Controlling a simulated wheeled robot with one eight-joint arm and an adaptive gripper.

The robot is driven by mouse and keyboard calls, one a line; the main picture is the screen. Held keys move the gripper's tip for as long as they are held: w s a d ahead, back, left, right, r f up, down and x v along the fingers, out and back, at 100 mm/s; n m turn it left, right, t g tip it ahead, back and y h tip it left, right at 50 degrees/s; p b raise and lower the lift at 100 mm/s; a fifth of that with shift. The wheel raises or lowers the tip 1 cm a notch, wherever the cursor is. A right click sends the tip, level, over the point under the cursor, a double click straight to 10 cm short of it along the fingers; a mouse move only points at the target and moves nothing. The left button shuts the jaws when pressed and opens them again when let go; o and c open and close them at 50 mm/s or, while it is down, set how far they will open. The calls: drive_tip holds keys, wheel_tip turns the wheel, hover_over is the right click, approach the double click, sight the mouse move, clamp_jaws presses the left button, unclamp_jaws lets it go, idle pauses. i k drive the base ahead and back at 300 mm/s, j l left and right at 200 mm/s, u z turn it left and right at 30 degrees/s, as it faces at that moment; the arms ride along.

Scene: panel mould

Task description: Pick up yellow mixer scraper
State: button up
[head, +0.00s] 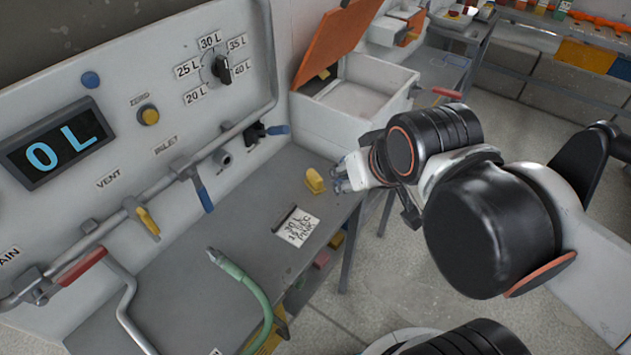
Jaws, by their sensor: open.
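A small yellow piece (315,181), which looks like the mixer scraper, stands on the grey worktop (262,205) near its right edge. My gripper (339,178) is just to the right of it, with its fingers pointing left towards it. The gripper is open, and nothing shows between its fingers. The fingers look small here, and I cannot tell whether they touch the yellow piece.
A handwritten card (297,227) lies in front of the yellow piece. A green hose (250,285) curves over the worktop. A white bin (355,100) with a raised orange lid (335,42) stands behind. The control panel with a pipe rail (165,185) borders the left.

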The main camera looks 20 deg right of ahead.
sight(314, 181)
drive_tip(key=i+l+u, duration=0.2)
drive_tip(key=l, duration=0.35)
drive_tip(key=i+l+u, duration=0.1)
drive_tip(key=l+u, duration=0.15)
drive_tip(key=l, duration=0.25)
drive_tip(key=l+u, duration=0.2)
drive_tip(key=l, duration=0.4)
drive_tip(key=i, duration=0.1)
